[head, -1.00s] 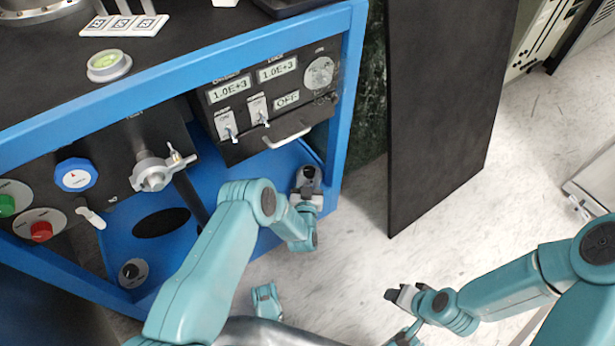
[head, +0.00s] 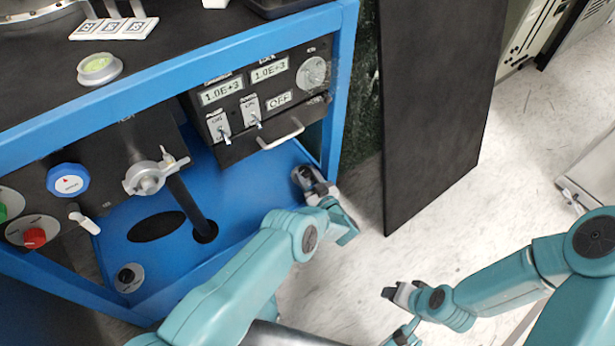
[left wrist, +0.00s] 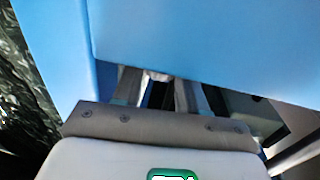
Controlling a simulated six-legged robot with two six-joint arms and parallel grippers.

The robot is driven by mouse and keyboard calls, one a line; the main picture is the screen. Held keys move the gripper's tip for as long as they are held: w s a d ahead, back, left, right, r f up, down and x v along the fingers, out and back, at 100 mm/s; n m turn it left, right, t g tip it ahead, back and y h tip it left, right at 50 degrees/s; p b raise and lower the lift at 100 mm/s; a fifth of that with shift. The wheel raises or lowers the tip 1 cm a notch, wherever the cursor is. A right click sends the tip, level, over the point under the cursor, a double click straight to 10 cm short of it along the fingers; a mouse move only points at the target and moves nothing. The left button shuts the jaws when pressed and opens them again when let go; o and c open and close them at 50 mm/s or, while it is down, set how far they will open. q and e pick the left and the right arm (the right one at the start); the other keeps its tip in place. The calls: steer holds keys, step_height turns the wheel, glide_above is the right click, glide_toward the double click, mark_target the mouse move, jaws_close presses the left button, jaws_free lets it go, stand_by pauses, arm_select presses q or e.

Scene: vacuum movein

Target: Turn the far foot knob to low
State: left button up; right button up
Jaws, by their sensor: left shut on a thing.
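The far foot knob (head: 304,174) is a dark knob on a grey round plate at the right end of the blue base shelf. My left gripper (head: 314,186) is at this knob and shut on it, with its wrist leaning off to the lower right. The fingers cover much of the knob, and I cannot read its setting. In the left wrist view the fingers (left wrist: 160,92) reach under a blue frame panel, and the knob is mostly hidden. A similar near foot knob (head: 129,277) sits at the shelf's front left. My right gripper (head: 400,293) hangs over the floor, away from the cart; its jaw gap is unclear.
The blue frame (head: 345,90) rises just behind my left gripper. A control panel (head: 262,100) with switches and a handle hangs above the shelf. A valve with a grey handle (head: 148,178) stands left.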

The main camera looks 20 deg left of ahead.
stand_by(0.3)
arm_select(q)
steer(key=o, duration=1.1)
steer(key=shift+r, duration=0.1)
steer(key=shift+c, duration=0.2)
steer(key=shift+d, duration=0.2)
